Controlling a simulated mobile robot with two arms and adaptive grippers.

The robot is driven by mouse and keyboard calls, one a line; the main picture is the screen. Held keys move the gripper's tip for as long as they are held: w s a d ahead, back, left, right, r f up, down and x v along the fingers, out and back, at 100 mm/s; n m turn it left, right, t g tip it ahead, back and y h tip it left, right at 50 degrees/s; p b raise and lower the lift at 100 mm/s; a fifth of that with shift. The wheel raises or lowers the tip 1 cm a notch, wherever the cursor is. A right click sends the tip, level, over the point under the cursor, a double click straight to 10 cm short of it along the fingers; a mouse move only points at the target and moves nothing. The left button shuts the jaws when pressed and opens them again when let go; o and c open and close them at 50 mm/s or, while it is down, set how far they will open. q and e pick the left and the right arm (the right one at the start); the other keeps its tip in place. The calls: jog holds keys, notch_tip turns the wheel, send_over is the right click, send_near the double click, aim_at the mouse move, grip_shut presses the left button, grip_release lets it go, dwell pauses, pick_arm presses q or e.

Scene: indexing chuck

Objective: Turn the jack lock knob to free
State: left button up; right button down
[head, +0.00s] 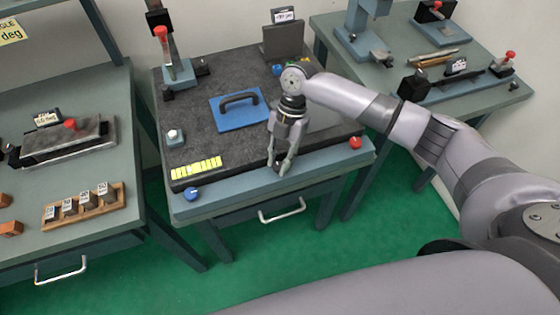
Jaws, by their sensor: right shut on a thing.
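My right gripper (279,170) reaches down at the front edge of the dark surface plate on the middle bench. Its fingers are shut on a small dark knob (278,166) at that edge, mostly hidden between the fingertips. I cannot read a mark on this knob or tell which way it is turned. A blue knob (192,193) sits on the bench's front left and a red knob (355,142) on its front right, both apart from the gripper. My left gripper is not in view.
The dark plate (235,146) carries a blue block with a black handle (239,110), a yellow strip (196,168) and a stand with a red top (163,40). Side benches (82,165) hold blocks and fixtures. Green floor lies between the benches.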

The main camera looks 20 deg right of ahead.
jog(key=shift+n, duration=0.6)
jog(key=c, duration=1.6)
grip_release()
jog(key=v, duration=1.2)
jog(key=shift+w+a, duration=0.2)
jog(key=shift+a, duration=0.05)
